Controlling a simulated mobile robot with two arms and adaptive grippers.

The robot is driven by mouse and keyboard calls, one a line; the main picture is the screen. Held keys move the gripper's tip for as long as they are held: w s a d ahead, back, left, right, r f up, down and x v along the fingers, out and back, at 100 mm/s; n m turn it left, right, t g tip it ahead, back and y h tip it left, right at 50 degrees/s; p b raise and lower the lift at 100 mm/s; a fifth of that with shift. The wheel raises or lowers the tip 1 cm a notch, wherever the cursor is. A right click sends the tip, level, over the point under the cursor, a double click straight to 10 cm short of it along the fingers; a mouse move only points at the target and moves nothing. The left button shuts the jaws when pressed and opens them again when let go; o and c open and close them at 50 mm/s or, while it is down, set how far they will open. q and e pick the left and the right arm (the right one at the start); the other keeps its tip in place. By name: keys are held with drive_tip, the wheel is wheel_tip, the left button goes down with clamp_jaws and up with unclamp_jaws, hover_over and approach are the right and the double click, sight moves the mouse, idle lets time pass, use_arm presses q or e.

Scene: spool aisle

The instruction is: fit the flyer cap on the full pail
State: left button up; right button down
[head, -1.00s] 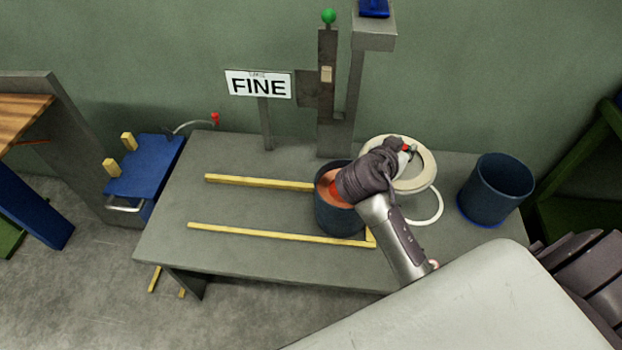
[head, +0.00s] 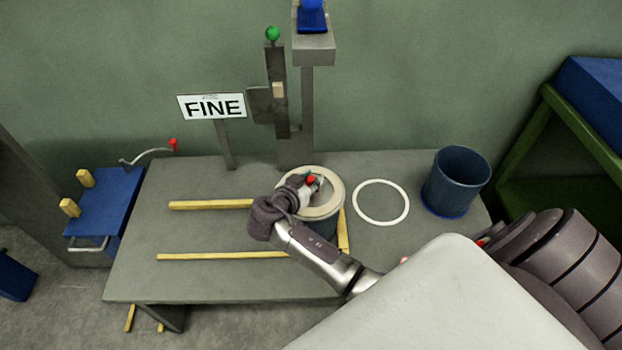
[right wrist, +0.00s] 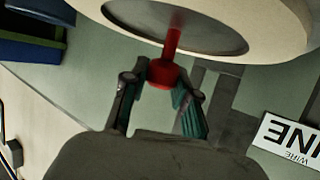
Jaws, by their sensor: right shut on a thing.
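The flyer cap, a cream ring (head: 334,204) with a grey middle and a red knob, is over the full pail (head: 325,231) in the head view. The dark pail stands at the right end of the yellow rails; its mouth and copper wire are hidden by the cap. I cannot tell whether the cap touches the rim. My right gripper (head: 311,183) is shut on the cap's red knob. The right wrist view shows the fingers around the red ball (right wrist: 162,74), with the cap's cream rim (right wrist: 275,20) beyond. My left gripper is out of view.
Yellow rails (head: 215,256) lie on the grey table (head: 140,275). A white ring (head: 381,223) and an empty blue pail (head: 455,185) are at right. A FINE sign (head: 212,107) and a grey post (head: 307,100) stand behind. A blue cart (head: 110,205) is at left.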

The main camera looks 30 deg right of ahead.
drive_tip(key=shift+f, duration=0.15)
drive_tip(key=shift+f+b, duration=0.2)
drive_tip(key=shift+b, duration=0.1)
drive_tip(key=c, duration=0.9)
unclamp_jaws()
drive_tip(key=shift+r, duration=0.1)
drive_tip(key=shift+r, duration=0.15)
drive_tip(key=v, duration=1.2)
